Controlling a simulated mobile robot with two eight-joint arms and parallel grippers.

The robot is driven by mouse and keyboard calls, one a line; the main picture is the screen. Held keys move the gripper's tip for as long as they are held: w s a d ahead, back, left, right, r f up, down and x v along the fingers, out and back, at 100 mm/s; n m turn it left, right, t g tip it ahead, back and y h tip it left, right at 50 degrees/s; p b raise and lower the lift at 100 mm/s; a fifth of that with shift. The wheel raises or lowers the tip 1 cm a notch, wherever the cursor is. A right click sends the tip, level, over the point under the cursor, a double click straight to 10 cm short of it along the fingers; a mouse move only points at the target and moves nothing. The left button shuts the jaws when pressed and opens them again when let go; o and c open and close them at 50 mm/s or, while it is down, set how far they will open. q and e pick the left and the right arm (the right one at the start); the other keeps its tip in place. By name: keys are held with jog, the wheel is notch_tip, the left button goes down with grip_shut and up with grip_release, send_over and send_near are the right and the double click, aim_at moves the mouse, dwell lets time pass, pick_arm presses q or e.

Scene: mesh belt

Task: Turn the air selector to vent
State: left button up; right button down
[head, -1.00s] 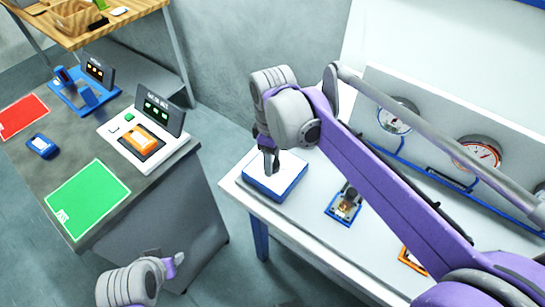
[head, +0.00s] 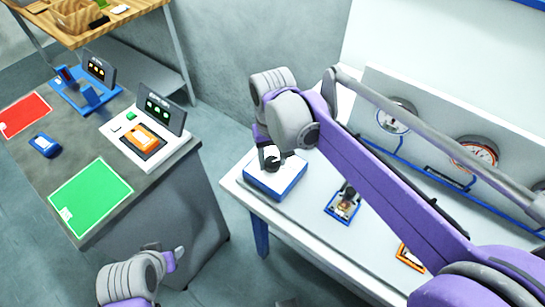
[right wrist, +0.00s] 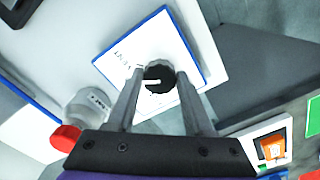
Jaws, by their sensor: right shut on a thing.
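The air selector is a white plate with blue sides (head: 290,183) on the near left corner of the white bench. It fills the upper middle of the right wrist view (right wrist: 112,45), where the word VENT is printed left of a dark round knob (right wrist: 158,72). The knob has a white pointer mark pointing left in that view. My right gripper (head: 270,163) is over the plate, its two fingers (right wrist: 160,76) on either side of the knob and shut on it. My left gripper (head: 179,251) is low at the left, away from the bench; its finger gap is not clear.
Gauges (head: 476,152) and blue pipes stand behind the bench. A small blue-framed unit (head: 343,205) and an orange-framed one (head: 410,257) lie right of the selector. A grey table with a green mat (head: 90,197) stands left, across a floor gap. A red-capped part (right wrist: 66,138) is near the plate.

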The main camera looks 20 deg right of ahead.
aim_at(272, 162)
jog(key=shift+m, duration=1.5)
jog(key=shift+c, duration=1.4)
grip_release()
notch_tip(272, 162, up, 11)
jog(key=shift+p, duration=0.45)
jog(key=shift+f, duration=0.1)
